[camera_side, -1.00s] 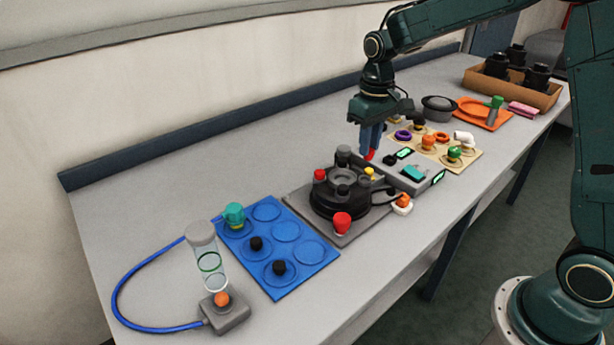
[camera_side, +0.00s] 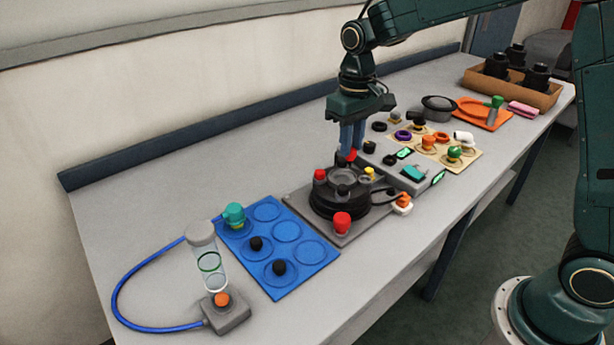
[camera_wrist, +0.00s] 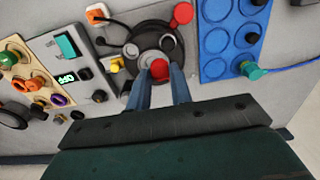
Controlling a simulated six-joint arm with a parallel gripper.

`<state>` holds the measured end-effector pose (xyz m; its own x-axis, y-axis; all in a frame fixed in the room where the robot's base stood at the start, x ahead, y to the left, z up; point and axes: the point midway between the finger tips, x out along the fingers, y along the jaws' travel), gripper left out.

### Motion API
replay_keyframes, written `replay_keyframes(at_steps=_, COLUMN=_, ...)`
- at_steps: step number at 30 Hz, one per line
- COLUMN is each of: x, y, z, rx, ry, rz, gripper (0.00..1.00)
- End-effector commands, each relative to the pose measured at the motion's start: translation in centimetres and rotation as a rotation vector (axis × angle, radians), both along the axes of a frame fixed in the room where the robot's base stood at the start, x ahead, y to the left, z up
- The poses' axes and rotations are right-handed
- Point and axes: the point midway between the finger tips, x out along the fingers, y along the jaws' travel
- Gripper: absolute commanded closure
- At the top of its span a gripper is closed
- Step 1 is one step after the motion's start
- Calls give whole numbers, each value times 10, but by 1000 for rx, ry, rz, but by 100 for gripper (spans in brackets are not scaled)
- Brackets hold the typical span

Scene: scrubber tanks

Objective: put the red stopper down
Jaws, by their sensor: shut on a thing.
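My gripper (camera_side: 350,145) is shut on a red stopper (camera_side: 351,156), pointing down over the back edge of the round black device (camera_side: 335,205). In the wrist view the red stopper (camera_wrist: 160,69) sits between the two blue fingertips, in front of the black device (camera_wrist: 138,33). Whether the stopper touches the device, I cannot tell. Another red-topped piece (camera_side: 320,175) stands on the device's left side. A larger red piece (camera_side: 342,222) is at its front; it also shows in the wrist view (camera_wrist: 182,13).
A blue tray (camera_side: 285,231) with a teal piece and black knobs lies left. The teal-buttoned grey box (camera_side: 413,174) and tan board (camera_side: 465,158) with coloured pieces are right. A clear tube (camera_side: 208,262) with a blue hose stands far left. Bench behind the tray is clear.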

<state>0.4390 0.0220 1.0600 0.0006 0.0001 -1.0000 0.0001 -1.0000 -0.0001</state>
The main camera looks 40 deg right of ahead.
Motion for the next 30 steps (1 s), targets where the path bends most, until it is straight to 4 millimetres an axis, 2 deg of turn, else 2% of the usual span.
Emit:
replay_keyframes(at_steps=1, x=-1, y=15, z=5, rx=0, ry=-2, rz=8, gripper=100)
replay_keyframes(at_steps=9, x=-15, y=87, z=30, rx=1, ry=-2, rz=8, gripper=100)
replay_keyframes(at_steps=15, x=-27, y=123, z=43, rx=1, ry=-1, rz=4, gripper=100)
replay_keyframes(at_steps=21, x=-33, y=137, z=49, rx=0, ry=0, rz=0, gripper=100)
replay_keyframes(at_steps=30, x=-34, y=138, z=43, rx=-1, ry=2, rz=-1, gripper=100)
